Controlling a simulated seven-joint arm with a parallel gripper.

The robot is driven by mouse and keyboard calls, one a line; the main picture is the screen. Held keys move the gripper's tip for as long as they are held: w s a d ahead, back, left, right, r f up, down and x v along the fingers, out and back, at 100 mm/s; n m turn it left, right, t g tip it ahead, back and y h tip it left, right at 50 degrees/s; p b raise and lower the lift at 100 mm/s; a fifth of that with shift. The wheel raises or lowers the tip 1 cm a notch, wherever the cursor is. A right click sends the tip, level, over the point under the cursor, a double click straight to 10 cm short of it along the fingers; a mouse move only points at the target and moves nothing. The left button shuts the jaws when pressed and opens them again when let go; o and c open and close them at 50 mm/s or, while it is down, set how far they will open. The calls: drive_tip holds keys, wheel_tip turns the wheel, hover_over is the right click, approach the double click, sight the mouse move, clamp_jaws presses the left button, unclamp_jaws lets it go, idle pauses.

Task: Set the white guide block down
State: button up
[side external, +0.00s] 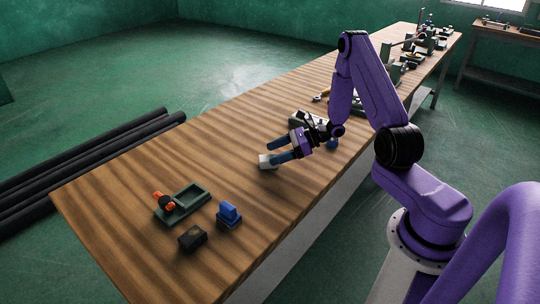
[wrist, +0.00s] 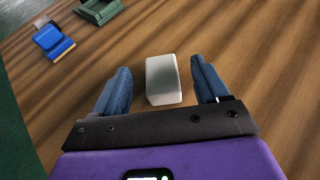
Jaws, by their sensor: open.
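The white guide block (wrist: 163,80) lies on the wooden table between my two blue fingers in the wrist view, with bare wood showing on both sides of it. It also shows in the side external view (side external: 266,161), partly hidden by a finger. My gripper (side external: 274,152) is open, its fingers low around the block. In the wrist view, my gripper (wrist: 162,78) has a finger on each side of the block, neither visibly touching it.
A green tray-like fixture (side external: 194,203) with an orange part (side external: 165,202), a blue block (side external: 229,213) and a dark block (side external: 192,238) stand near the table's left end. Tools and fixtures stand behind my gripper. The wood between the block and the green fixture is clear.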

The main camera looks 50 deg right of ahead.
drive_tip(key=v, duration=0.9)
drive_tip(key=shift+r, duration=0.1)
drive_tip(key=s+a+r+n+g, duration=0.35)
drive_tip(key=a+n+g, duration=0.25)
drive_tip(key=a+n, duration=0.25)
drive_tip(key=s+a+r+n+g, duration=0.3)
drive_tip(key=s+a+n+g, duration=0.25)
drive_tip(key=a+n, duration=0.35)
drive_tip(key=s+a+r+n+h, duration=0.2)
drive_tip(key=s+n+h, duration=0.1)
drive_tip(key=s+n, duration=0.2)
drive_tip(key=s+a+r+n+t+h, duration=0.1)
drive_tip(key=s+r+n+h, duration=0.1)
drive_tip(key=s+n, duration=0.4)
drive_tip(key=s+a+r+n+t+h, duration=0.1)
drive_tip(key=s+n+h, duration=0.3)
drive_tip(key=n, duration=0.7)
drive_tip(key=shift+s+a+r, duration=0.85)
drive_tip(key=shift+r, duration=0.05)
